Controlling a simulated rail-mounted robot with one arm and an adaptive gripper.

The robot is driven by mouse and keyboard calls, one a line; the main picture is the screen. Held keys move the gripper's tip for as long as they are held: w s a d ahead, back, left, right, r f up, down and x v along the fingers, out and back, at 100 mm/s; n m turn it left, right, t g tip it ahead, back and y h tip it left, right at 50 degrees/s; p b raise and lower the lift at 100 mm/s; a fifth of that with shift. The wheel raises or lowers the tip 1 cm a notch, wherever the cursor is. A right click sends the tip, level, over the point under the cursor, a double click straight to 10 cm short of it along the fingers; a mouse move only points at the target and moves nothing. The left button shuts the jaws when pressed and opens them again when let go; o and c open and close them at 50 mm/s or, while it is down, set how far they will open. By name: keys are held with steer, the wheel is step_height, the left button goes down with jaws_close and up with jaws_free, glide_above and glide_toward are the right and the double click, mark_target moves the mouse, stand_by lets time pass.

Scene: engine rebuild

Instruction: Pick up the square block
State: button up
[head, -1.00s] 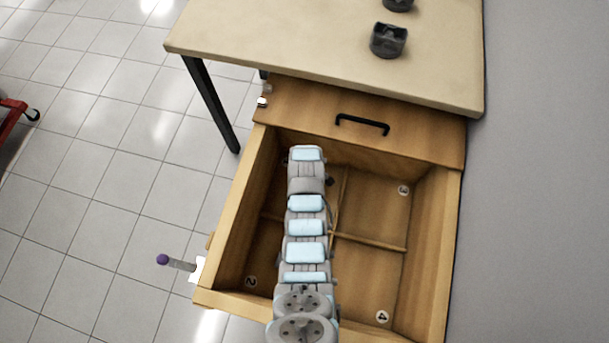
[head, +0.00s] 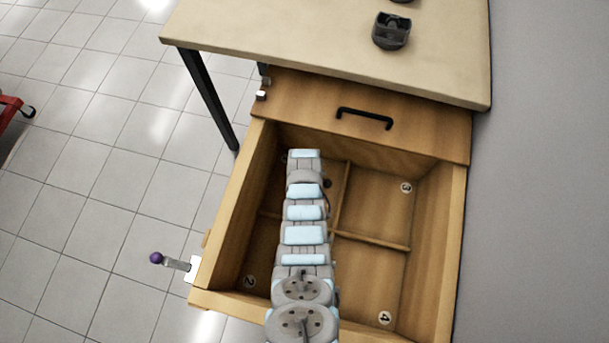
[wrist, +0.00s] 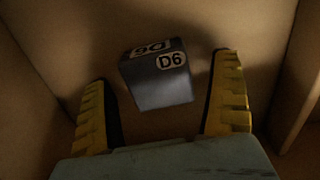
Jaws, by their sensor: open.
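A dark grey square block (wrist: 160,82) with white "D6" labels on its top and side sits on a wooden floor in the wrist view. It lies ahead of and between the two yellow fingers of my gripper (wrist: 166,105), which are spread open, and it looks slightly turned. I see a gap between the block and each finger. In the head view my arm reaches down into the open wooden drawer (head: 452,250). My gripper and the block are hidden there behind the arm.
Wooden dividers (head: 372,239) split the drawer into numbered compartments. Wooden walls stand left and right of my fingers in the wrist view. A table (head: 300,35) behind holds a dark piston-like part (head: 391,31). A purple-knobbed lever (head: 172,261) sticks out at the drawer's left.

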steer(key=shift+w+f, duration=0.1)
steer(key=shift+f, duration=0.15)
steer(key=shift+c, duration=0.2)
steer(key=c, duration=1.3)
steer(key=shift+r, duration=0.15)
